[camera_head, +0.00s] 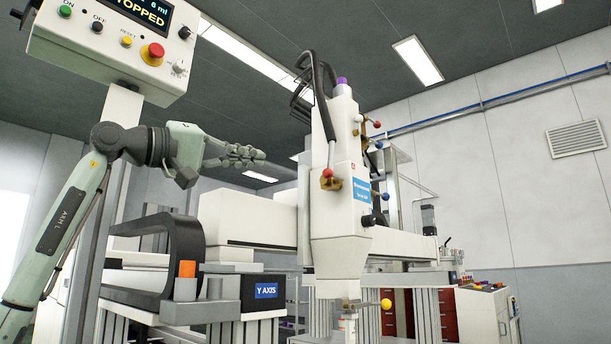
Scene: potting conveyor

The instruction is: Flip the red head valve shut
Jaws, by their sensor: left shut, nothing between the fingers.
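The white dispensing head (340,215) stands upright in the middle. On its right side a valve with a red ball knob (377,124) sticks out near the top, its lever pointing right. Another brass fitting with a red part (327,173) sits on the head's front left. I cannot tell for certain which is the red head valve. My left gripper (262,156) is shut and empty, left of the head and apart from both in the picture, its fingers pointing right. My right gripper is not in view.
Blue knobs (378,144) sit close below the upper red one, and a yellow knob (386,304) is at the nozzle. A black hose (322,95) loops over the head. A control box (105,45) reading STOPPED hangs upper left. The Y-axis gantry (245,217) lies below my gripper.

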